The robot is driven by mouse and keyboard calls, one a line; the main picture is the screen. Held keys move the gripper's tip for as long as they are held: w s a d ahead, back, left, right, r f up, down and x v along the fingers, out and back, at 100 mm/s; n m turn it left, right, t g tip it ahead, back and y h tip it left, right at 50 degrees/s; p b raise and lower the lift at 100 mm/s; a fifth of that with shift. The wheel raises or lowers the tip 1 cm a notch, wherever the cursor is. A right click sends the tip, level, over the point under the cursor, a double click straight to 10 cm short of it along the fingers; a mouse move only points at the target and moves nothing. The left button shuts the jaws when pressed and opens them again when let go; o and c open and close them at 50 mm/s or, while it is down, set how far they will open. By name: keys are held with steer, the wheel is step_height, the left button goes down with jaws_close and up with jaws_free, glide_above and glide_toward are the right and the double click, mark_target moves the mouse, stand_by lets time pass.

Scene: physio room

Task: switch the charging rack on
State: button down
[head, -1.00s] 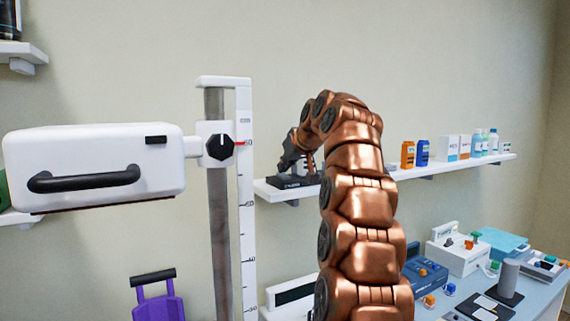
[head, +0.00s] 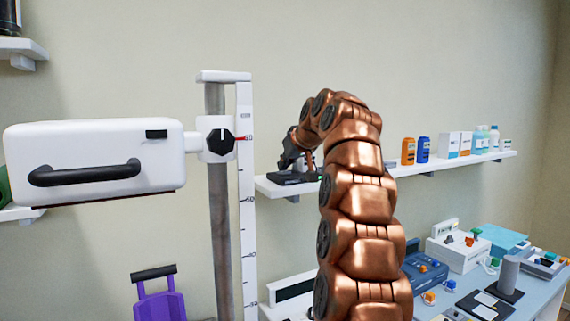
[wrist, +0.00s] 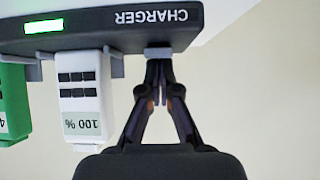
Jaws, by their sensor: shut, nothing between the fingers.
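The charging rack (wrist: 100,38) is a dark unit marked CHARGER, upside down in the wrist view. A green light (wrist: 44,26) glows on its front. A small grey piece (wrist: 157,52), perhaps its switch, sits at one end. My gripper (wrist: 158,62) is shut and empty, its fingertips at this grey piece and seemingly touching it. A white battery (wrist: 82,95) marked 100 % and a green battery (wrist: 12,95) sit in the rack. In the head view the rack (head: 290,179) stands on the wall shelf, partly hidden by my gripper (head: 287,160).
Bottles and boxes (head: 453,145) stand further right on the shelf (head: 430,168). A white height scale (head: 246,200) with a white box head (head: 95,155) stands at left. Below right, a table (head: 450,300) holds several devices. The wall above the shelf is clear.

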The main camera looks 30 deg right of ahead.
steer(key=shift+w+f, duration=0.1)
steer(key=shift+w+p, duration=0.7)
steer(key=shift+r, duration=0.2)
steer(key=r+p, duration=0.2)
steer(key=p, duration=0.1)
steer(key=r+p, duration=0.1)
steer(key=r, duration=0.1)
steer(key=shift+w+r, duration=0.1)
steer(key=shift+w, duration=0.2)
steer(key=shift+v, duration=1.05)
steer(key=s+r+p, duration=0.2)
steer(key=s+r, duration=0.2)
steer(key=r, duration=0.2)
steer(key=shift+s+r, duration=0.2)
